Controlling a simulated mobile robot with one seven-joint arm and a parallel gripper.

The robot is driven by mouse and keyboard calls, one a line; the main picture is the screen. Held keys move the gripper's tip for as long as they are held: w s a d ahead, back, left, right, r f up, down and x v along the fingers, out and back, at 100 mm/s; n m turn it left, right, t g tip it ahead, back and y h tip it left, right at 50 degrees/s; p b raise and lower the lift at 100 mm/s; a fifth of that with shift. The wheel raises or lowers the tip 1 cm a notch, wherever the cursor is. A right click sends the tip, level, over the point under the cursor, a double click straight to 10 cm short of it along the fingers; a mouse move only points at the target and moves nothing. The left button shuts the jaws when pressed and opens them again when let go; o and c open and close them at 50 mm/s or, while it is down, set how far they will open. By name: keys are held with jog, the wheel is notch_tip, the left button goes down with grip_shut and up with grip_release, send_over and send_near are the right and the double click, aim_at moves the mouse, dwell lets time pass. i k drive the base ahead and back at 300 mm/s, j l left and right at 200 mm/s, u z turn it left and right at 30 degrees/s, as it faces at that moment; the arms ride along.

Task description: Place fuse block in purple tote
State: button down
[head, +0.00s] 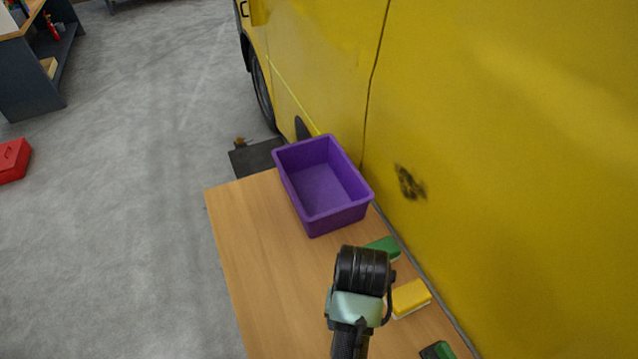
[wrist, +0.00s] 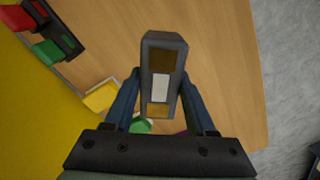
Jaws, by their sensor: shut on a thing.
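A grey block with brown, white and orange faces, which I take as the fuse block (wrist: 161,88), sits between the two fingers of my gripper (wrist: 160,95) in the wrist view. The gripper is shut on it. In the head view my gripper (head: 361,270) is over the wooden table, nearer than the purple tote, and hides the block. The purple tote (head: 336,219) stands upright at the table's far end, and its visible inside is empty. Only a sliver of purple shows behind the gripper in the wrist view.
On the wooden table (head: 258,250), a green item (head: 384,246), a yellow block (head: 411,297) and a green-and-black item (head: 437,350) line the right edge. A red item (wrist: 21,17) shows in the wrist view. A yellow vehicle (head: 500,150) borders the right. The table's left side is clear.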

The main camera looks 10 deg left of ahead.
aim_at(320, 197)
jog(key=i+j+u, duration=0.15)
jog(key=i+j, duration=0.2)
jog(key=i+j+u, duration=0.2)
jog(key=i, duration=0.4)
jog(key=i+j, duration=0.1)
jog(key=i, duration=0.25)
jog(key=i+j+u, duration=0.1)
jog(key=i, duration=0.3)
